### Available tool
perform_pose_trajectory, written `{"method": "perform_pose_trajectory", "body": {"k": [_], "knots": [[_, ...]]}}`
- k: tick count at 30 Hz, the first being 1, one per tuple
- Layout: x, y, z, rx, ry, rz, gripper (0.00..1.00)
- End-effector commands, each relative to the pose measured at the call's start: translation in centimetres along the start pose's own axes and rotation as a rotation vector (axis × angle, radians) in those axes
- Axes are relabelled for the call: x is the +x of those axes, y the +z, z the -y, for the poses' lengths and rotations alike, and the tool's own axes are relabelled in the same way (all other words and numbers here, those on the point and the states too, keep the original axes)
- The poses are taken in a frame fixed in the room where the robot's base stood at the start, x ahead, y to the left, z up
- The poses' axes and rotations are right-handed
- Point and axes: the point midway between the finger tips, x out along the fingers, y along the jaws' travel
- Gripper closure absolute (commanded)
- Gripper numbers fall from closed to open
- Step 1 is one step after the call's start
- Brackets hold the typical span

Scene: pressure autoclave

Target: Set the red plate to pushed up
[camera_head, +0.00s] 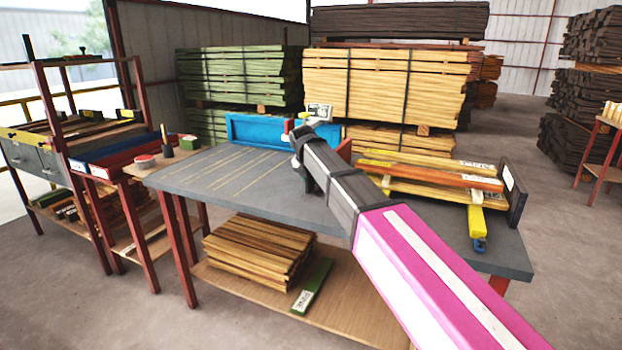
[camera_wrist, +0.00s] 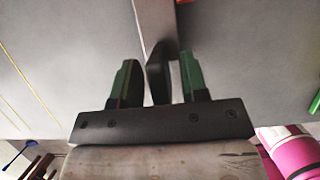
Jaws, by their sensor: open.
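A red plate (camera_head: 345,150) shows beside the right end of a blue fence (camera_head: 262,131) at the back of the grey worktable, partly hidden by my arm. A smaller red piece (camera_head: 289,125) shows left of my gripper; I cannot tell whether it is the same part. In the wrist view my gripper (camera_wrist: 160,72) has its two green fingers apart. A dark upright piece (camera_wrist: 157,75) stands between the fingers, by a light grey bar (camera_wrist: 152,20). I cannot tell whether they touch it. In the head view my gripper (camera_head: 301,140) is small and dark over the table.
The grey worktable (camera_head: 215,180) has a clear, lined left half. Yellow and orange boards (camera_head: 435,174) lie on its right, by a dark end plate (camera_head: 514,190). A small display box (camera_head: 320,112) stands behind the fence. Boards (camera_head: 260,250) lie on the lower shelf.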

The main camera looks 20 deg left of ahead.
Motion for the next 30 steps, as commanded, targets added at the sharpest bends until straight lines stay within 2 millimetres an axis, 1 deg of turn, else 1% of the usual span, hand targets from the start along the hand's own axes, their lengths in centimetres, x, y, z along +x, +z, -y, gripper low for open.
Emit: {"method": "perform_pose_trajectory", "body": {"k": [3, 5, 6, 7, 13, 16, 20, 24, 27, 30], "knots": [[0.0, 0.0, 0.0, 0.000, 0.000, 0.000, 0.60], [0.0, 0.0, 0.0, 0.000, 0.000, 0.000, 0.79], [0.0, 0.0, 0.0, 0.000, 0.000, 0.000, 0.92], [0.0, 0.0, 0.0, 0.000, 0.000, 0.000, 1.00], [0.0, 0.0, 0.2, 0.000, 0.000, 0.000, 1.00], [0.0, -0.1, 1.2, 0.001, -0.001, 0.000, 1.00], [-0.1, -0.2, 3.8, 0.003, -0.001, -0.001, 1.00], [-0.1, -0.3, 7.5, 0.004, -0.002, 0.000, 1.00], [-0.1, -0.2, 9.6, 0.003, -0.002, 0.000, 1.00], [-0.1, -0.1, 10.4, 0.001, -0.001, 0.000, 1.00]]}}
